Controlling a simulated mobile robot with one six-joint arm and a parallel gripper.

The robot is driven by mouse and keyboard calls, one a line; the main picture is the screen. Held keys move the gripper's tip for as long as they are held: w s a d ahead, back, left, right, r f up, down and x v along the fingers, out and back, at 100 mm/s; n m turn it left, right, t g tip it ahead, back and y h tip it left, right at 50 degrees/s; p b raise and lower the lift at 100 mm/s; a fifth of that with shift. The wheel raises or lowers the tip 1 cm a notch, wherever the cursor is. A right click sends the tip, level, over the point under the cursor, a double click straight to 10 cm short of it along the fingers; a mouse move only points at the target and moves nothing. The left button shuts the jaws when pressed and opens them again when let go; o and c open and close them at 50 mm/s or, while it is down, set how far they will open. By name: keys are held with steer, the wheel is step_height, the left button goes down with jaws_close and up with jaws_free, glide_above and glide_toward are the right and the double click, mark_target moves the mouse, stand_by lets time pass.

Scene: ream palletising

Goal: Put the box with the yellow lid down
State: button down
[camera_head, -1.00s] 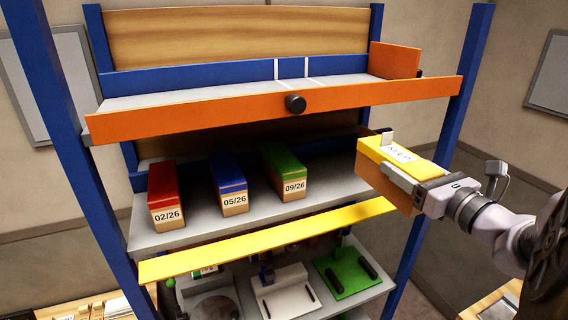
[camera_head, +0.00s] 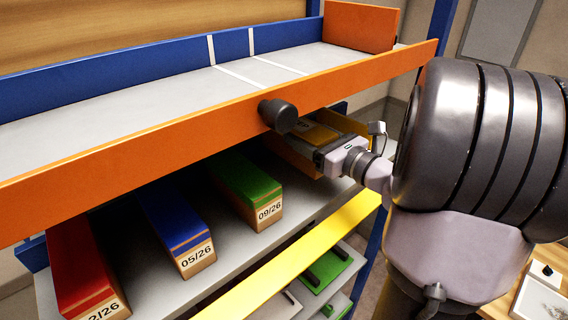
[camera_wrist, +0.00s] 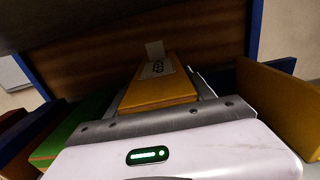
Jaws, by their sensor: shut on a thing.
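The box with the yellow lid (camera_head: 318,135) is in my gripper (camera_head: 328,150), in the middle shelf bay, right of the green-lidded box (camera_head: 248,185). In the wrist view its yellow top (camera_wrist: 160,92) with a white label lies straight ahead of my gripper (camera_wrist: 155,122), pointing toward the brown back board. The gripper is shut on its near end. The upper shelf's orange rail and a black knob partly hide the box in the head view. I cannot tell whether its underside touches the shelf.
Blue-lidded (camera_head: 178,225) and red-lidded (camera_head: 82,265) boxes stand left of the green one on the grey shelf (camera_head: 225,255). The orange rail (camera_head: 170,145) with a black knob (camera_head: 278,115) is close above. A yellow panel (camera_wrist: 285,100) stands to the right in the wrist view.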

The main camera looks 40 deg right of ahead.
step_height(320, 180, down, 5)
steer(key=shift+s+r, duration=0.15)
steer(key=shift+w, duration=0.2)
steer(key=shift+s+f, duration=0.15)
steer(key=shift+f, duration=0.1)
steer(key=c, duration=0.7)
jaws_free()
steer(key=o, duration=0.3)
steer(key=shift+r, duration=0.15)
steer(key=s+b, duration=0.1)
steer(key=s, duration=0.3)
steer(key=s+b, duration=0.1)
steer(key=s, duration=0.3)
steer(key=s+d+b, duration=0.1)
steer(key=s, duration=0.3)
